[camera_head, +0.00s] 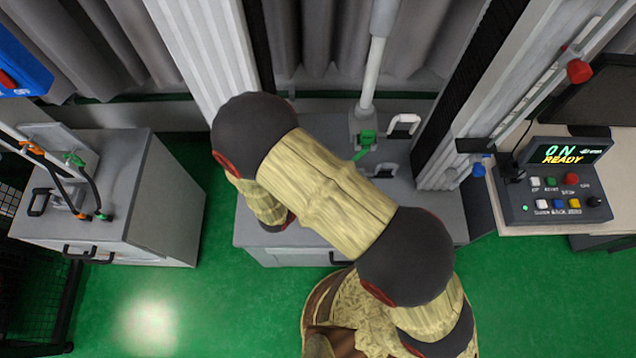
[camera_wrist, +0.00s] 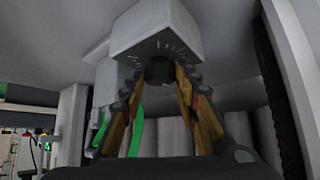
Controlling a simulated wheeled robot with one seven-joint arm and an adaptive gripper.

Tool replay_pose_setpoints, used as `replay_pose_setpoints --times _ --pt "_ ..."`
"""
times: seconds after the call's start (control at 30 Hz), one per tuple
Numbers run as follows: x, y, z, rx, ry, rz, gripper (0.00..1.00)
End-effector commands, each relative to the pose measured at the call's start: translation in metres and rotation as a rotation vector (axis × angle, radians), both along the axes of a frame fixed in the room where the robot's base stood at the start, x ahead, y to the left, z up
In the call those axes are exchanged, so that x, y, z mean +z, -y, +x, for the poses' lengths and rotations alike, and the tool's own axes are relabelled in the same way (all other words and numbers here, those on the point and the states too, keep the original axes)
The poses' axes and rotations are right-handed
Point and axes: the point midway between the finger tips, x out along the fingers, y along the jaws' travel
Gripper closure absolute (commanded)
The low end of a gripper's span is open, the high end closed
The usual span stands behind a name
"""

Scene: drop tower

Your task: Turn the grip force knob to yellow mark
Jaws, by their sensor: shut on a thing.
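In the wrist view, the grip force knob (camera_wrist: 160,67) is a small dark round knob on the face of a light grey box (camera_wrist: 158,28). Pale tick marks fan out around it; I cannot make out a yellow mark or the knob's pointer. My gripper (camera_wrist: 160,77) has its two yellow-brown fingers on either side of the knob, closed on it. In the head view, my arm covers the knob and gripper.
A grey bench (camera_head: 440,215) with a white handle (camera_head: 403,124) and green clip (camera_head: 366,140) stands ahead. A control panel reading "ON READY" (camera_head: 556,185) is at right. A grey cabinet (camera_head: 165,205) is at left. Green floor (camera_head: 215,300) lies open between.

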Motion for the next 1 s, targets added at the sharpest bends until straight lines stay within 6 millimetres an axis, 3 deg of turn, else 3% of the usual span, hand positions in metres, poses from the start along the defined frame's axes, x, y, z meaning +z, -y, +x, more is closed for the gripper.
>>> replay_pose_setpoints --times 0.33,0.9,0.93,1.0 --pt "0.0018 -0.0018 0.0019 -0.144 0.002 0.001 0.94" --pt "0.0000 -0.0014 0.0022 -0.172 0.001 0.000 0.94" --pt "0.0000 -0.0014 0.0022 -0.172 0.001 0.000 0.67" --pt "0.0000 -0.0014 0.0022 -0.172 0.001 0.000 0.63"
